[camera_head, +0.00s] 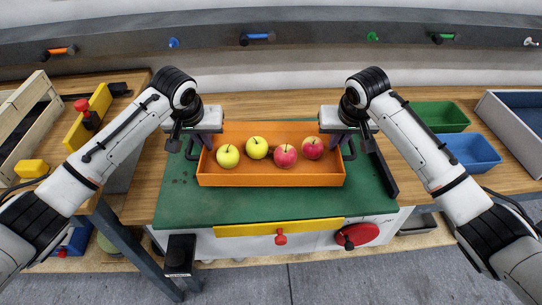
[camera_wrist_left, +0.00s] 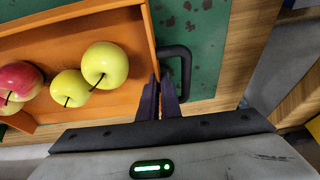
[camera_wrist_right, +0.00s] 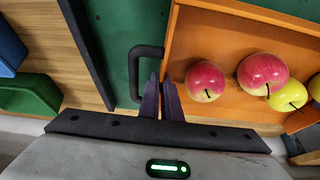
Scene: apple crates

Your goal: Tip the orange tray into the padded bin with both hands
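The orange tray (camera_head: 270,181) lies level on a green mat, holding two yellow-green apples (camera_head: 257,147) and two red apples (camera_head: 285,155). A dark handle shows at each end, in the left wrist view (camera_wrist_left: 185,75) and the right wrist view (camera_wrist_right: 134,75). My left gripper (camera_head: 200,142) is at the tray's left end, fingers close together at the end wall beside the handle. My right gripper (camera_head: 343,142) is placed likewise at the right end. Both look shut on the tray; exact finger contact is partly hidden. A grey bin with blue lining (camera_head: 488,112), perhaps the padded bin, stands far right.
A green bin (camera_head: 440,106) and a blue bin (camera_head: 470,138) sit right of the mat. A wooden crate (camera_head: 40,92) and a yellow block with a red knob (camera_head: 80,132) are at left. The green mat (camera_head: 200,208) is clear in front of the tray.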

